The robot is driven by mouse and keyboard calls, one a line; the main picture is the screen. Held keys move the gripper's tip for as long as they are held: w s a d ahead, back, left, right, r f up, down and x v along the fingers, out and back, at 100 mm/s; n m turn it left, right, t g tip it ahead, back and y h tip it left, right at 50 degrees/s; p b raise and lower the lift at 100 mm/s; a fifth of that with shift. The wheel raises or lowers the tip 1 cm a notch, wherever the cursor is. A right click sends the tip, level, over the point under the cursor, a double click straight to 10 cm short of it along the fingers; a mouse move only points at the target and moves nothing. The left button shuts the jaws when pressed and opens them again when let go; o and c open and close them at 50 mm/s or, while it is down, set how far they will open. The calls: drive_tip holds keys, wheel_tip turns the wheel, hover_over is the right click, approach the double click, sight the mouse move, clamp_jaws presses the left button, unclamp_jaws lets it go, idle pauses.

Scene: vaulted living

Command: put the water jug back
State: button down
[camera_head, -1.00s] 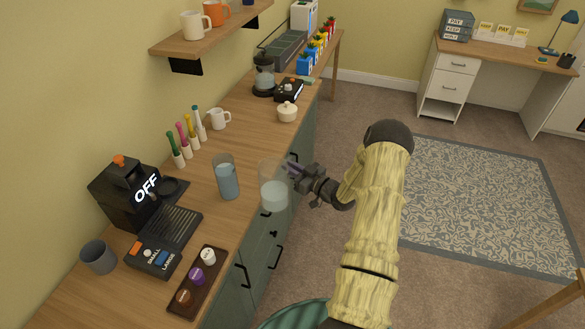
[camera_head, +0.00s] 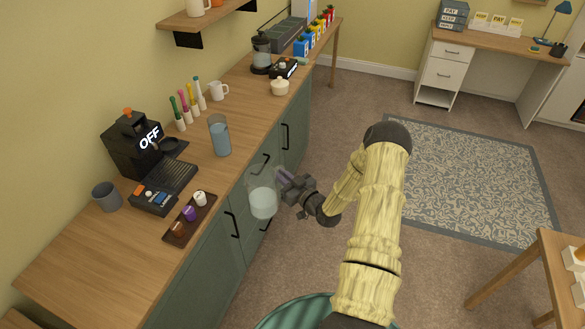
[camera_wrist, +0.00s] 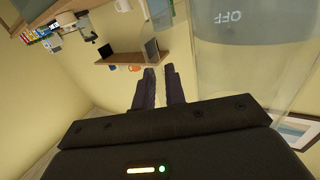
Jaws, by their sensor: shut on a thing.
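The clear water jug (camera_head: 263,203), partly filled with pale water, looks upright in the head view, in front of the grey-green cabinet doors and off the counter's edge. My gripper (camera_head: 284,180) is shut on it from the right side. In the wrist view my two fingers (camera_wrist: 157,88) show beside the jug's clear wall (camera_wrist: 225,55), which fills the upper right. The black coffee machine (camera_head: 131,150) with an OFF display stands on the counter to the left. A tall clear vessel (camera_head: 219,137) of bluish water stands on the counter near its edge.
The wooden counter (camera_head: 85,245) has bare room at its near left end. A pod tray (camera_head: 178,236), grey mug (camera_head: 107,196), white mug (camera_head: 218,90), several markers (camera_head: 190,104) and a lidded pot (camera_head: 280,87) stand on it. A wooden table (camera_head: 548,262) is at lower right.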

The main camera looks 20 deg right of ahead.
sight(256, 207)
drive_tip(key=s+a+f+m+h, duration=0.1)
drive_tip(key=s+a, duration=0.1)
drive_tip(key=a, duration=0.1)
drive_tip(key=s+a+f+m+h, duration=0.1)
drive_tip(key=s+a+h, duration=0.1)
drive_tip(key=s+a, duration=0.1)
drive_tip(key=s+a+f+m+h, duration=0.1)
drive_tip(key=s+a, duration=0.1)
drive_tip(key=a, duration=0.3)
drive_tip(key=shift+s+a+f+t+h, duration=0.15)
drive_tip(key=shift+a+f+t+h, duration=0.15)
drive_tip(key=shift+t, duration=0.1)
drive_tip(key=shift+s+a+h, duration=0.3)
drive_tip(key=shift+s+a, duration=0.05)
drive_tip(key=shift+s, duration=0.1)
drive_tip(key=shift+w+d, duration=0.1)
